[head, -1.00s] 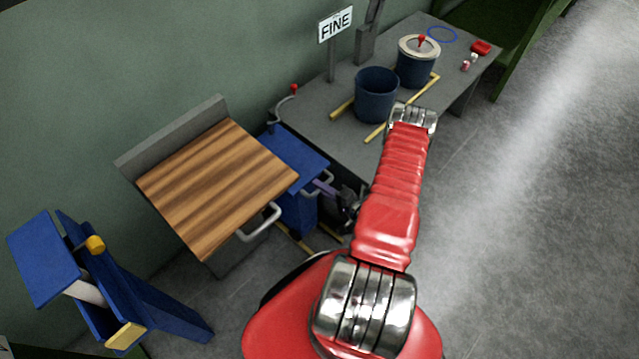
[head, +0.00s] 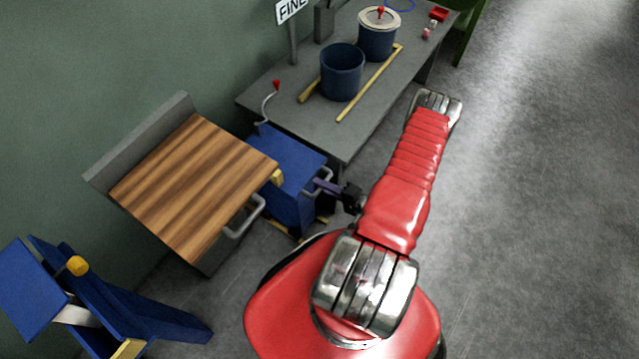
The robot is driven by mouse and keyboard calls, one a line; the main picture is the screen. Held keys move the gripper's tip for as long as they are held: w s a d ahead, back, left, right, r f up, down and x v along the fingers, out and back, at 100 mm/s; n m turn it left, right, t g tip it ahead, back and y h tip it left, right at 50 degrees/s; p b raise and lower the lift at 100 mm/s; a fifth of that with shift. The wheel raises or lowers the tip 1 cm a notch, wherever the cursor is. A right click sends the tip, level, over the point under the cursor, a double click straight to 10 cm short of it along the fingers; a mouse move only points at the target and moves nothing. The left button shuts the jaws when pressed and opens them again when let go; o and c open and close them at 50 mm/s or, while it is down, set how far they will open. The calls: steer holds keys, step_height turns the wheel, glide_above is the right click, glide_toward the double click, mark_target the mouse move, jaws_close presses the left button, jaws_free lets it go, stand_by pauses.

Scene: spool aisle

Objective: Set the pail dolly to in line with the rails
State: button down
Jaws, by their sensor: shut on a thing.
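The pail dolly, which I take to be the blue wheeled-looking unit (head: 285,155) with a grey bar handle, stands between the wood-topped cabinet and the grey bench. Its left side is partly hidden by the cabinet. My red arm hides part of the floor there. Yellow rails (head: 372,80) lie on the bench beside an open blue pail (head: 342,75) and a lidded pail (head: 378,40). Yellow strips (head: 280,228) also show on the floor by the dolly.
The wood-topped cabinet (head: 195,180) with a grey handle stands close at the dolly's left. The grey bench (head: 300,125) is close behind it. A blue stand (head: 110,305) is at the lower left. Open floor (head: 530,220) lies at right.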

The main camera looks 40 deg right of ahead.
steer(key=shift+s+f, duration=0.2)
steer(key=shift+s, duration=0.05)
steer(key=c, duration=1.7)
jaws_free()
steer(key=shift+c, duration=0.2)
steer(key=shift+r, duration=0.1)
steer(key=v, duration=1.3)
steer(key=shift+s, duration=0.35)
steer(key=shift+d, duration=0.1)
